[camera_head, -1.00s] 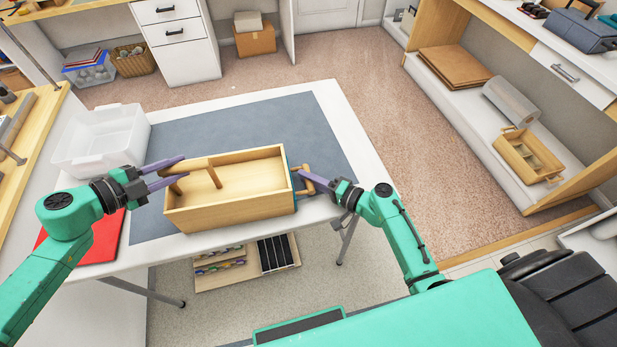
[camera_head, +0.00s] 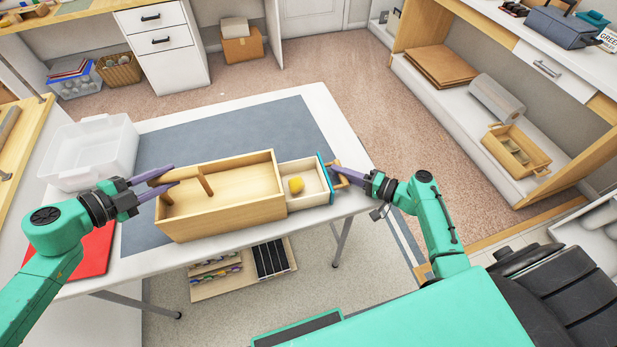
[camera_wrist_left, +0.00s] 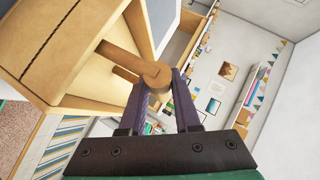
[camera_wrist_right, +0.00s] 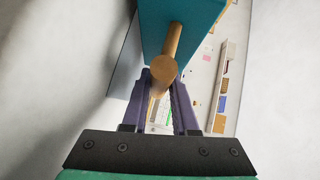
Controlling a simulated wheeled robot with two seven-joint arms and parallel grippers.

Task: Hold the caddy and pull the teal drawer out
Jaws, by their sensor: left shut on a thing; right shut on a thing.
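The drawer (camera_head: 303,204) sticks out of the caddy's right end. It has pale walls, a teal front (camera_head: 325,181) and a yellow item (camera_head: 296,185) inside. My right gripper (camera_head: 340,176) is shut on the drawer's wooden handle; the handle (camera_wrist_right: 166,68) also shows in the right wrist view.
A clear plastic bin (camera_head: 92,150) stands at the table's left, behind a red sheet (camera_head: 85,258). The grey mat (camera_head: 230,132) is bare behind the caddy. The drawer front is near the white table's right edge (camera_head: 352,142).

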